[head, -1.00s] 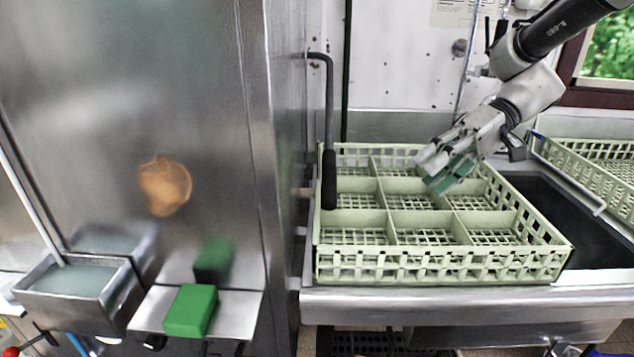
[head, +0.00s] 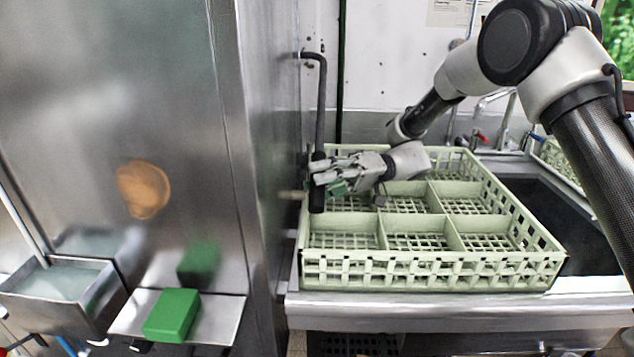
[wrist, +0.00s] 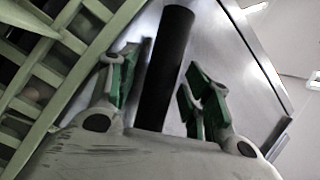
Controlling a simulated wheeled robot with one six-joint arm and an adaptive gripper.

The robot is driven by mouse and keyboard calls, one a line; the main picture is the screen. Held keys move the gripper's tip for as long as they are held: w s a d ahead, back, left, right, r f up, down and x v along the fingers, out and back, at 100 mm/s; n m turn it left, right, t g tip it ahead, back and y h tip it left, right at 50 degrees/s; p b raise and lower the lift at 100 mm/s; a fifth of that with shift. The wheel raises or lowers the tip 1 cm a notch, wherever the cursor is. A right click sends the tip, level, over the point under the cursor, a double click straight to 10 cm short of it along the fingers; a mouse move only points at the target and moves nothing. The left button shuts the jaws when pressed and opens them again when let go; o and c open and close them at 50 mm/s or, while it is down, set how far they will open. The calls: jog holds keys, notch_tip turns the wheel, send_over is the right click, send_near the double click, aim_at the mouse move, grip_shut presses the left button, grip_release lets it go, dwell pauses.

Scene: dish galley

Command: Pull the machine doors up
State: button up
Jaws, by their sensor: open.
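The dish machine (head: 120,110) is a tall steel box at the left with its doors down. Its door handle (head: 321,95) is a dark bar that hangs down the right side and ends in a black grip. My gripper (head: 322,178) is at that grip, level with its lower part. In the wrist view the black grip (wrist: 166,65) stands between the open green-padded fingers (wrist: 160,90). The fingers are apart from it on both sides, and part of the grip is hidden by them in the head view.
A pale green dish rack (head: 430,272) with compartments sits on the steel counter below my gripper. A green sponge block (head: 171,315) lies on a small shelf at the machine's front, beside a steel water tray (head: 60,285). A sink (head: 540,205) is at right.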

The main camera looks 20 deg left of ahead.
jog(key=shift+s+a, duration=0.3)
jog(key=shift+a, duration=0.05)
